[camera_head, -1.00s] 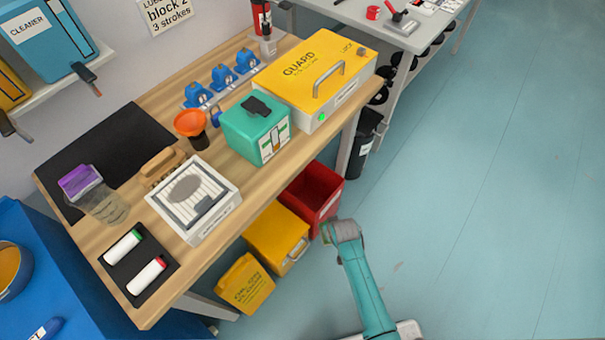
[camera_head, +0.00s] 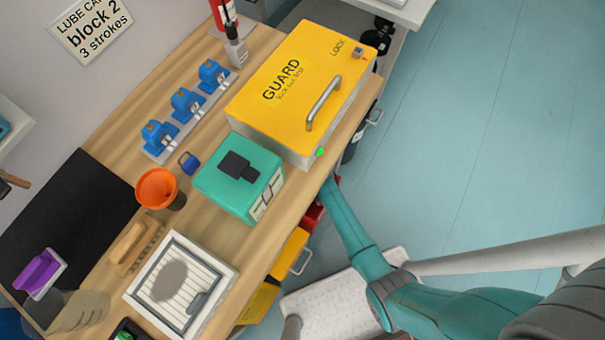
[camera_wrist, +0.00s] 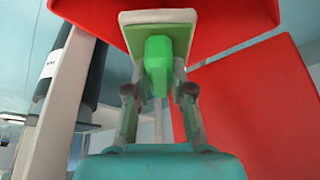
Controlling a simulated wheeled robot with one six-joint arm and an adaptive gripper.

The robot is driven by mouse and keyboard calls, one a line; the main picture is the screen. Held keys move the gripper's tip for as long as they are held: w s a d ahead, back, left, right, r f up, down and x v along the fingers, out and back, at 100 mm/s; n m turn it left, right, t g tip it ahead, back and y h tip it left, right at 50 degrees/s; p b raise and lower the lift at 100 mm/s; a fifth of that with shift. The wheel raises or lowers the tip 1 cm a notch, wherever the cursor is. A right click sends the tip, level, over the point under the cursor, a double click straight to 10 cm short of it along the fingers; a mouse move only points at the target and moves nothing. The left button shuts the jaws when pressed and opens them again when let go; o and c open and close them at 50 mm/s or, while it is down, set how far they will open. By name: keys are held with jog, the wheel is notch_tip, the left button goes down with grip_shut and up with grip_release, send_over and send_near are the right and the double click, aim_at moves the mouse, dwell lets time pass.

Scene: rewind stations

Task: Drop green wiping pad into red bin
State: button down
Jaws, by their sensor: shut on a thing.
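The green wiping pad (camera_wrist: 158,50) shows in the wrist view, with a green grip and a pale flat base. My gripper (camera_wrist: 158,88) is shut on its green grip. Red walls of the red bin (camera_wrist: 255,105) fill the right and top of that view, close around or behind the pad; I cannot tell whether the pad is inside the rim. In the head view only a sliver of the red bin (camera_head: 313,217) shows below the table edge. My gripper is hidden there behind the table edge, with my teal arm reaching to that spot.
The wooden table (camera_head: 215,232) overhangs the bin. A yellow guard box (camera_head: 300,80) and a teal box (camera_head: 240,180) stand near its edge. A yellow bin (camera_head: 290,252) is beside the red one. A purple pad (camera_head: 40,272) lies at left. Open floor (camera_head: 480,150) is at right.

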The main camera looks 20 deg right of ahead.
jog(key=shift+f, duration=0.45)
jog(key=c, duration=0.9)
grip_release()
jog(key=shift+c, duration=0.2)
jog(key=shift+s, duration=0.1)
jog(key=v, duration=1.2)
